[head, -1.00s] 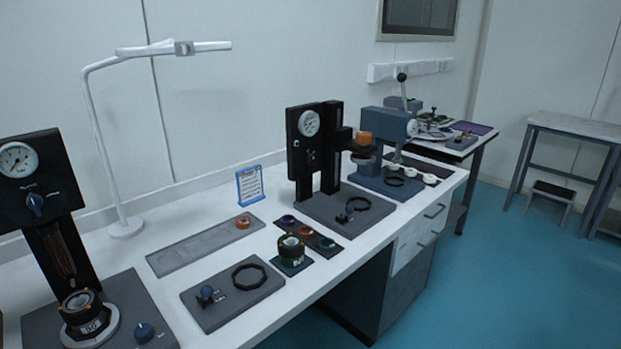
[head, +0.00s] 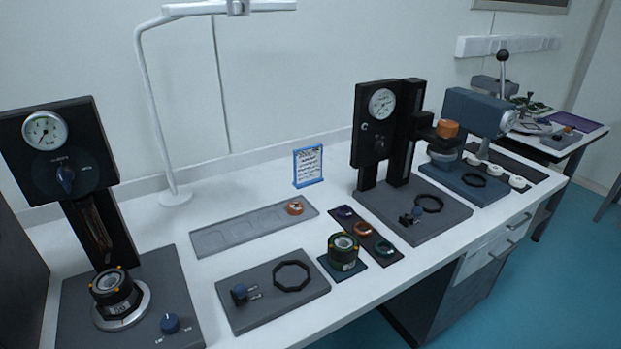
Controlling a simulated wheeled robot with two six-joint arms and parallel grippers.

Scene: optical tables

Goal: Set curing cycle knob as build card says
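The blue-framed build card (head: 308,166) stands upright at the back of the bench; its print is too small to read. The left station (head: 58,150) has a round gauge and a dark blue knob (head: 65,178) on its front panel. A second blue knob (head: 170,323) sits on that station's base plate, with tiny markings beside it. Another small blue knob (head: 240,292) is on the grey plate in the middle. I cannot tell which is the curing cycle knob, nor read the settings. Neither of my grippers is in view.
A black cylindrical part (head: 115,292) sits on the left station's round seat. A grey tray (head: 250,228) holds an orange ring. A green-and-black part (head: 343,252) and coloured rings lie centrally. A black press (head: 390,135) stands right of the card. A white lamp (head: 175,197) rises behind.

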